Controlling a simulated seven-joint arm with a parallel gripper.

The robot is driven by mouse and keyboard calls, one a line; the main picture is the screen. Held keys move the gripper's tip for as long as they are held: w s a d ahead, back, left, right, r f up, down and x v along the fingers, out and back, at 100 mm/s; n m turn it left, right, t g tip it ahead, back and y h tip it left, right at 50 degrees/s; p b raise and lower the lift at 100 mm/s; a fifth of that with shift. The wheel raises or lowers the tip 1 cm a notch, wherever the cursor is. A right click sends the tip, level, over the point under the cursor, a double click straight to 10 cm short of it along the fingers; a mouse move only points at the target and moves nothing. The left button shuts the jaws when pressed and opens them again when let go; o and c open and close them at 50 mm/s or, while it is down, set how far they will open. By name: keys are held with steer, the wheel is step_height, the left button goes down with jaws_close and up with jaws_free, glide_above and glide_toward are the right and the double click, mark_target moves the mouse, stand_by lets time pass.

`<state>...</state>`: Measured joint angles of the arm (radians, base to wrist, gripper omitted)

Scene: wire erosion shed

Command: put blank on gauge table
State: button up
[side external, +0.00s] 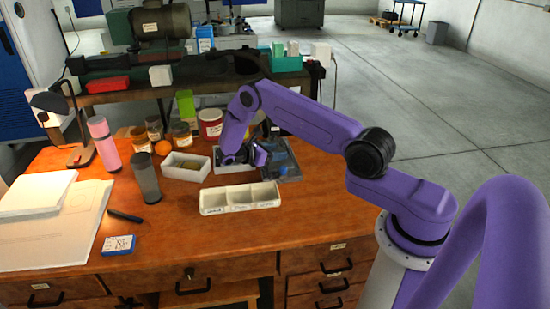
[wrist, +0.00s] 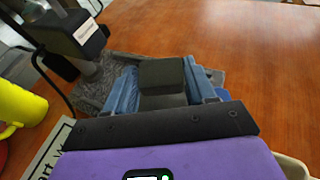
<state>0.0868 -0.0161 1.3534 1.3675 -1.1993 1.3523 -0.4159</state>
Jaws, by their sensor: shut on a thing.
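The blank, a dark grey block (wrist: 162,74), is held in my gripper (wrist: 163,92) in the wrist view. Blue surfaces flank the block on both sides; I cannot tell fully which of them are fingers. The gauge table, a mottled grey plate (wrist: 92,88), lies under and beyond the block, with a dark gauge stand (wrist: 78,38) at its left. I cannot tell whether the block touches the plate. In the side view my gripper (side external: 250,157) is low at the left edge of the grey plate (side external: 292,174); the block is hidden there.
A white tray (side external: 221,167) stands just left of the plate. A dark bottle (side external: 146,178) and jars stand left. The desk's right side is clear.

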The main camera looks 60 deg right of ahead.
steer(key=shift+f, duration=1.15)
steer(key=shift+f, duration=0.1)
steer(key=o, duration=1)
steer(key=shift+f, duration=0.1)
